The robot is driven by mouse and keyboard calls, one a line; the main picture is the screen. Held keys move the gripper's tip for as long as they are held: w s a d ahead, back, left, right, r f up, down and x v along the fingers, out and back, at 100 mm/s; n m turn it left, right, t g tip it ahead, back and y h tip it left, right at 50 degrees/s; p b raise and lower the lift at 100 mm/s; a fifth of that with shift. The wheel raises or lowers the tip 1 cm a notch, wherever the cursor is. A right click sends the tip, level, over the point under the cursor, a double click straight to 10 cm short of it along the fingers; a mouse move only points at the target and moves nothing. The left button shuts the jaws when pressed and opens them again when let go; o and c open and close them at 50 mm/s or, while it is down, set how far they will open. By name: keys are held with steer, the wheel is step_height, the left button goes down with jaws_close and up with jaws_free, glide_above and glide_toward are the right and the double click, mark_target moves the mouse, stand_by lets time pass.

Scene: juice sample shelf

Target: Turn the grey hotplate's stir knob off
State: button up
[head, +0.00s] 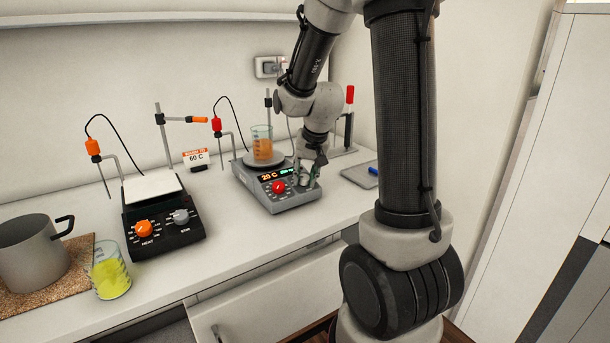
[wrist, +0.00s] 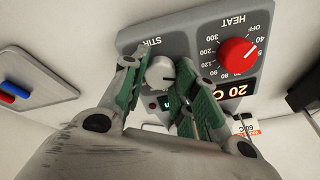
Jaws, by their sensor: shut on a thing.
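The grey hotplate (head: 290,200) stands on the bench with a beaker of orange liquid (head: 263,146) on its top plate. Its front panel (wrist: 195,32) fills the upper part of the wrist view, with the display reading 20 C. The pale grey stir knob (wrist: 160,73) sits under the STIR label, between the green fingertips of my gripper (wrist: 163,66). My gripper (head: 308,171) is shut on this knob; its exact pointer setting is hard to read. The red heat knob (head: 279,187) is left of my gripper; it also shows in the wrist view (wrist: 236,53).
A black hotplate (head: 165,235) with an orange and a grey knob stands to the left. A pot (head: 30,255) and a beaker of yellow liquid (head: 109,275) are near the bench's front left. A sign (head: 196,157) reads 60 C. A grey pad (head: 358,175) with pens lies right of the hotplate.

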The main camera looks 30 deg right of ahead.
steer(key=shift+n, duration=2.1)
steer(key=o, duration=1)
steer(key=v, duration=1.2)
steer(key=shift+d, duration=0.15)
